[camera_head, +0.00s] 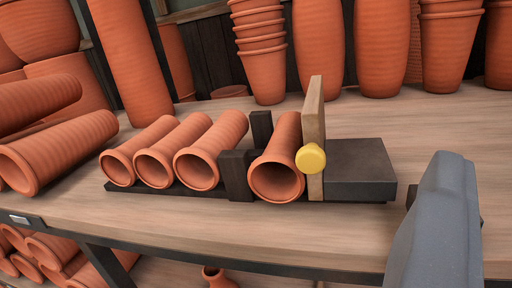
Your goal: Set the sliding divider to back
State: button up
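The sliding divider (313,120) looks to be the upright pale wooden board on the dark low rack (150,190). It has a round yellow knob (311,158) on its near face. It stands just right of a terracotta pot (278,175) lying on its side, and left of a dark flat block (360,170). A grey-blue part of my gripper (438,225) shows at the lower right, to the right of the rack and apart from the knob. Its fingertips cannot be made out, so its opening is unclear.
Several pots (197,150) lie on the rack left of a dark upright post (236,176). Stacked and standing pots (380,45) line the back of the wooden bench (440,120). More pots lie at left and below.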

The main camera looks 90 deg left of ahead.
aim_at(310, 162)
jog(key=s+a+f+n+g+y, duration=0.3)
jog(key=s+a+f+n+g, duration=0.3)
jog(key=f+n, duration=0.1)
jog(key=shift+t, duration=0.3)
jog(key=p+x, duration=0.1)
jog(key=x, duration=0.3)
jog(key=p+x, duration=0.1)
jog(key=x, duration=0.4)
jog(key=p+x, duration=0.1)
jog(key=x, duration=0.3)
jog(key=shift+a+r, duration=0.15)
jog(key=shift+r, duration=0.15)
